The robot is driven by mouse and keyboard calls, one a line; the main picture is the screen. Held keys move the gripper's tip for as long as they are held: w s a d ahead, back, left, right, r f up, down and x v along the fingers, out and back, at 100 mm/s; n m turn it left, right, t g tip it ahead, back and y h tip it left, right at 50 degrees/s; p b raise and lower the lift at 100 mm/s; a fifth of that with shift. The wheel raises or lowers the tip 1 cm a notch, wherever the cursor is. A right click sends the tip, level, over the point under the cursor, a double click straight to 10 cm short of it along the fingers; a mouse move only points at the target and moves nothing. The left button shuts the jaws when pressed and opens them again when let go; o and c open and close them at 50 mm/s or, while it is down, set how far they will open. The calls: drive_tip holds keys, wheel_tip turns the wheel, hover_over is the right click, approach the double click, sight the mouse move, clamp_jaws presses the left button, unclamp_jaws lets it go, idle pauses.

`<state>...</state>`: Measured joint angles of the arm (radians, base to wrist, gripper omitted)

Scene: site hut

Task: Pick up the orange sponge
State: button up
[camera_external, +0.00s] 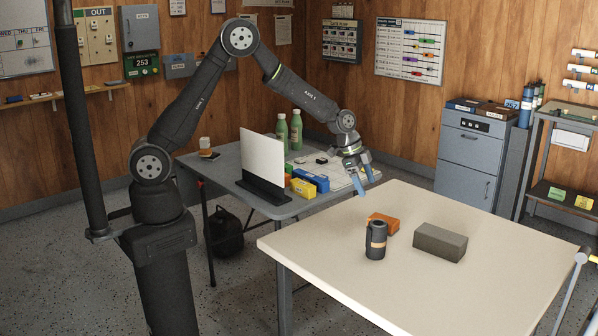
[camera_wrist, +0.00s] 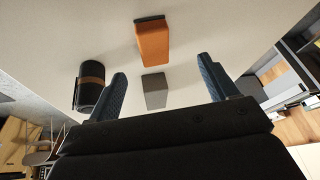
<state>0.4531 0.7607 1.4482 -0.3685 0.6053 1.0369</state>
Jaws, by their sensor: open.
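The orange sponge (camera_external: 384,222) lies on the cream table (camera_external: 330,252), partly hidden behind a dark cylinder in the external view. In the wrist view the orange sponge (camera_wrist: 153,42) shows as an orange block with a dark layer at one end, beyond and between my fingers. My gripper (camera_external: 362,182) is above the table's far left edge, to the left of the sponge and apart from it. In the wrist view my gripper (camera_wrist: 168,85) has its two blue fingers spread wide with nothing between them.
A black cylinder with a tan band (camera_external: 376,240) stands just in front of the sponge. A grey block (camera_external: 440,242) lies to its right. The front of the table is clear. A grey folding table (camera_external: 222,178) with bottles, boxes and a white panel stands behind left.

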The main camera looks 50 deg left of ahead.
wheel_tip(320, 180, up, 4)
drive_tip(key=m+g, duration=0.2)
approach(383, 218)
drive_tip(key=x, duration=0.5)
drive_tip(key=shift+s+d, duration=0.15)
drive_tip(key=shift+s, duration=0.2)
drive_tip(key=shift+h, duration=0.3)
drive_tip(key=shift+w+x, duration=0.1)
drive_tip(key=shift+x, duration=1.3)
drive_tip(key=shift+w+x, duration=0.15)
drive_tip(key=shift+x, duration=1.25)
drive_tip(key=shift+f, duration=0.15)
drive_tip(key=c, duration=1)
